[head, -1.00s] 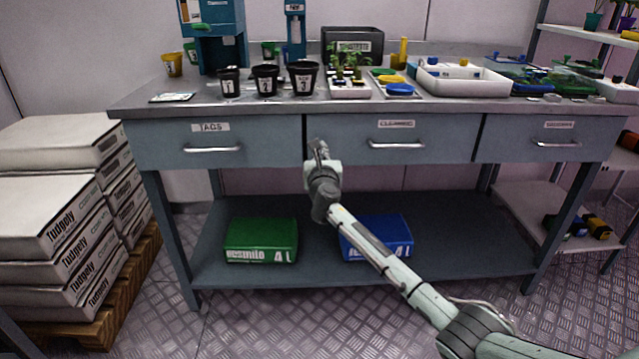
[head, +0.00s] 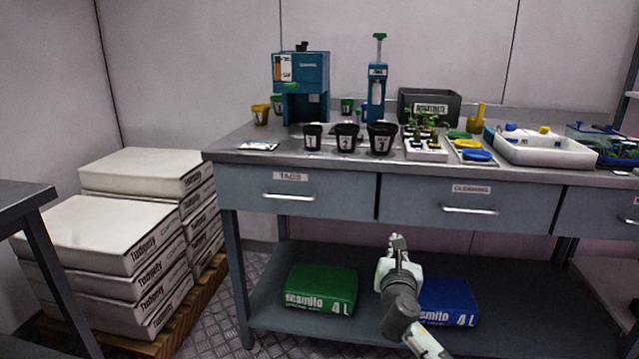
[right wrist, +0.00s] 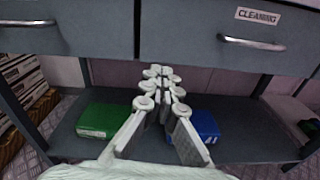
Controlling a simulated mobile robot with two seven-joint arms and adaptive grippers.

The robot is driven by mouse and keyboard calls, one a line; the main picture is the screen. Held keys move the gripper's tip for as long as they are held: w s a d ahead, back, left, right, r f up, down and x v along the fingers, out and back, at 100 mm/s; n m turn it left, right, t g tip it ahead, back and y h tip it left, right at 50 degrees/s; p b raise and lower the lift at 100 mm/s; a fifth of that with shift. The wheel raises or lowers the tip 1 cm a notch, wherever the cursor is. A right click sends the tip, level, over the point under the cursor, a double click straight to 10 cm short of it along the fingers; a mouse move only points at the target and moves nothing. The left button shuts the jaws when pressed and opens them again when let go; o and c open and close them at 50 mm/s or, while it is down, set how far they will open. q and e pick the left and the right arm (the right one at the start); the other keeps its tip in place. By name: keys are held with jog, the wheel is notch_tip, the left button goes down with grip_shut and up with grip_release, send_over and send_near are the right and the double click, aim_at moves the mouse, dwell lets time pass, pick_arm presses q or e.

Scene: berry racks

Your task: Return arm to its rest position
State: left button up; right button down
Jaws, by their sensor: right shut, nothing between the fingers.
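My right gripper (head: 397,241) is in front of the bench, below the drawer fronts and above the lower shelf. It is shut and empty. In the right wrist view its fingers (right wrist: 160,72) come together, pointing at the gap beneath the drawers. My right arm comes in from the bottom of the head view. My left gripper is not in view.
The bench (head: 330,200) has closed TAGS and CLEANING drawers. Black pots (head: 346,138), seedlings and a white tray (head: 545,150) stand on top.

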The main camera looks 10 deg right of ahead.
jog(key=s+d+f+m+g+y, duration=0.1)
jog(key=s+d+f+m+g, duration=0.2)
jog(key=s+f+m+g, duration=1.1)
jog(key=s+f+m+y, duration=0.1)
jog(key=s+f+m, duration=0.7)
jog(key=s, duration=0.5)
jog(key=s+f+m+y, duration=0.1)
jog(key=s+f+m, duration=0.6)
jog(key=s+f, duration=0.3)
jog(key=s, duration=0.3)
jog(key=shift+s+a+f+m+t+y, duration=0.25)
jog(key=shift+s+m+t+y, duration=0.05)
jog(key=shift+s+m, duration=0.1)
